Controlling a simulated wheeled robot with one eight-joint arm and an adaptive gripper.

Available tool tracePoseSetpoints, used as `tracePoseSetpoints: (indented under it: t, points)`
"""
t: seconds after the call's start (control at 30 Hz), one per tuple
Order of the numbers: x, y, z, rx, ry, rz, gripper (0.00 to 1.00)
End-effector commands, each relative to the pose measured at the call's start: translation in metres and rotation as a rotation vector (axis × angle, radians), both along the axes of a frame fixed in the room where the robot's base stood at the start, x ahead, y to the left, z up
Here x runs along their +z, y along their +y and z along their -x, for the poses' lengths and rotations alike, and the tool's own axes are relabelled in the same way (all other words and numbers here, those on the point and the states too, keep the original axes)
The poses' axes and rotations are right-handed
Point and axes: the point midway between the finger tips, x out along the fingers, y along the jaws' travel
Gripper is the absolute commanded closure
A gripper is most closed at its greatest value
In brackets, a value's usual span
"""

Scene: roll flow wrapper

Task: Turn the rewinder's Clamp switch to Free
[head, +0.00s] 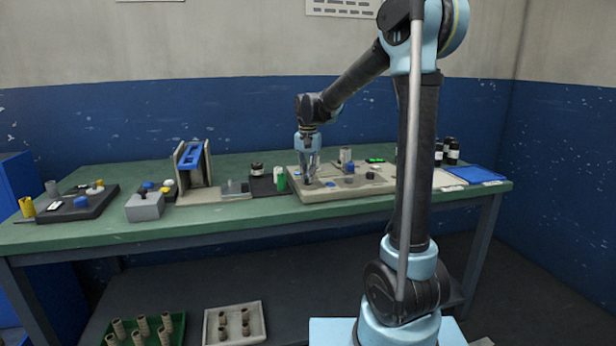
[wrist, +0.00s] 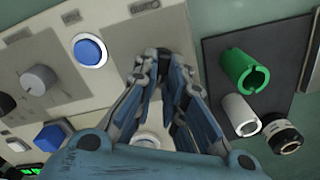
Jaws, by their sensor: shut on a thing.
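The rewinder is a beige box with a control panel (head: 340,186) on the green bench, and its panel also fills the left of the wrist view (wrist: 110,25). My gripper (head: 308,178) reaches down onto the panel's left part. In the wrist view my gripper (wrist: 160,62) has its fingertips closed around a small dark switch knob (wrist: 154,54), which appears to be the Clamp switch. The fingers hide much of it. Small printed labels lie beside it, too blurred to read, so its setting cannot be told.
A green core (wrist: 243,68), a white core (wrist: 240,115) and a black-capped jar (wrist: 284,134) stand close by on a dark mat.

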Motion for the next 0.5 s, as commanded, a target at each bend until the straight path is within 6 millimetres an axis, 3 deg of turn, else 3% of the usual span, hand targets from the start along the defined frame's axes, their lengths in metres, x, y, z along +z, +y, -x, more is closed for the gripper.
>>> tracePoseSetpoints:
  t: [0.5]
  points:
    - [0.0003,0.0029,-0.0004,0.323,0.0,-0.001,1.0]
